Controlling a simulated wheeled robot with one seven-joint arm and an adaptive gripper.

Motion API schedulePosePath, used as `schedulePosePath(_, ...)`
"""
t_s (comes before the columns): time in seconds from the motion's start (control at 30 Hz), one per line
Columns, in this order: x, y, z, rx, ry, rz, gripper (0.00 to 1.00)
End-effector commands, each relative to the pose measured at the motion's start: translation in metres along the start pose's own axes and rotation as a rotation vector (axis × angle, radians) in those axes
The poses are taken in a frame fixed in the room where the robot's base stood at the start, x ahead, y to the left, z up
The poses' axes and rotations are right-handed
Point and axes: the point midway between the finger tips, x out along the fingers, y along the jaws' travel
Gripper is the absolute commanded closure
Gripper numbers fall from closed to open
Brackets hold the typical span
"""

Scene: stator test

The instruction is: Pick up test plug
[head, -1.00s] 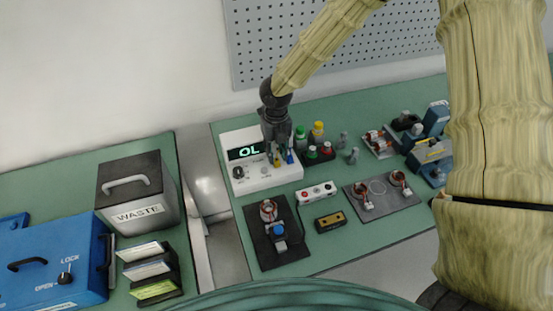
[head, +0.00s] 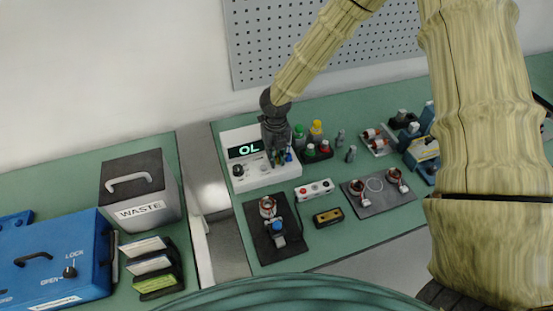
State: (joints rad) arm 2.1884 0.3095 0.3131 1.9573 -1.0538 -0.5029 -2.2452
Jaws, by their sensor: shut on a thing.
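My gripper (head: 281,153) points down in front of the white meter (head: 265,174), whose display (head: 246,149) reads "OL". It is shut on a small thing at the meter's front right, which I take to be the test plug. The fingers cover most of it. Small yellow and blue bits show around the fingertips, too small to tell apart. I cannot tell whether the plug is still seated in the meter.
Green, yellow and red-capped bottles (head: 316,132) stand close right of the gripper. A black fixture (head: 265,247) with a copper-wound part, a button box (head: 314,190) and a dark plate (head: 391,203) lie in front. A waste bin (head: 133,190) and blue box (head: 60,250) stand left.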

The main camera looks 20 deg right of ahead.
Motion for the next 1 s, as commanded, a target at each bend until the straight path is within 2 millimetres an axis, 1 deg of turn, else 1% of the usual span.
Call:
schedulePosePath(0.13, 0.000, -0.001, 0.001, 0.001, -0.001, 0.000, 1.00)
schedulePosePath(0.27, -0.005, -0.001, 0.001, 0.002, -0.003, 0.000, 1.00)
schedulePosePath(0.37, -0.013, -0.001, 0.001, 0.001, -0.003, 0.001, 1.00)
schedulePosePath(0.53, -0.034, 0.000, 0.002, 0.002, -0.004, 0.001, 1.00)
schedulePosePath(0.77, -0.036, 0.005, -0.044, -0.003, 0.000, -0.001, 1.00)
schedulePosePath(1.0, -0.041, 0.010, -0.097, -0.003, 0.000, -0.002, 1.00)
